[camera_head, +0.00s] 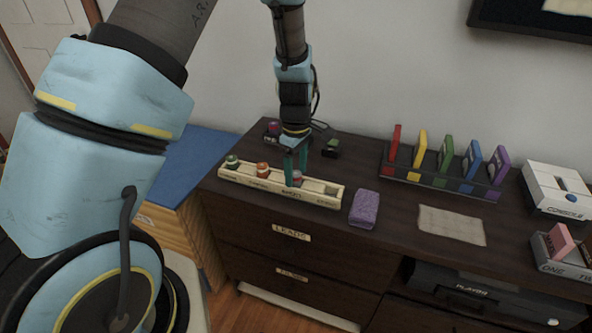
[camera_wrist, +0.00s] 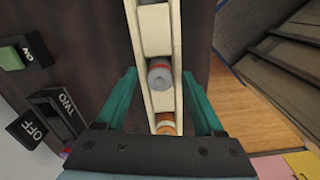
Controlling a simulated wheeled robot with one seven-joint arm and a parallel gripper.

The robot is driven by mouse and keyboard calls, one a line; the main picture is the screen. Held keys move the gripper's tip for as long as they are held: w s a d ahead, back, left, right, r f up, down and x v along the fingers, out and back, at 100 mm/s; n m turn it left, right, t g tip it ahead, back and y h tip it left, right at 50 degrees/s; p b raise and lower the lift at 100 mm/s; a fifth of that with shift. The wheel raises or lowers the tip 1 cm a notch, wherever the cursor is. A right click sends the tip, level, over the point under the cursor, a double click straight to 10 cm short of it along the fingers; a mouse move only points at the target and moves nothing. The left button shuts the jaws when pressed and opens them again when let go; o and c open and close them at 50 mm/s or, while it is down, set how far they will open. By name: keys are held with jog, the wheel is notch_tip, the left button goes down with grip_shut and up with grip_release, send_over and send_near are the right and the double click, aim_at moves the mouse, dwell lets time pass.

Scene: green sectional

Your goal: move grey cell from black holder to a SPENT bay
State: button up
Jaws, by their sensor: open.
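A grey cell with a red band (camera_wrist: 160,74) lies in a bay of the cream tray (camera_wrist: 181,40); in the head view its top (camera_head: 298,176) shows beside my fingers. My gripper (camera_wrist: 159,78) is open, with one teal finger on each side of the cell and the tray walls. It also shows over the tray in the head view (camera_head: 296,180). I cannot tell if the fingers touch anything. A black holder marked TWO (camera_wrist: 47,99) stands left of the tray in the wrist view, and no cell shows in it.
The tray (camera_head: 232,177) also holds a green-topped cell (camera_head: 232,161) and an orange cell (camera_head: 263,169). A purple block (camera_head: 364,208) lies right of it. A coloured rack (camera_head: 440,180) stands further right. A green ON block (camera_wrist: 12,56) lies behind the tray.

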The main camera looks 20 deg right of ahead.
aim_at(296, 174)
notch_tip(296, 174, up, 12)
jog(key=b, duration=0.2)
jog(key=s+a+r+m, duration=0.1)
jog(key=a+m, duration=0.3)
jog(key=a, duration=1.1)
jog(key=s+a+r+m+t, duration=0.1)
jog(key=s+a+m, duration=0.2)
jog(key=a, duration=1.2)
jog(key=shift+a+m+t, duration=0.15)
jog(key=shift+m+t, duration=0.15)
jog(key=shift+m, duration=0.4)
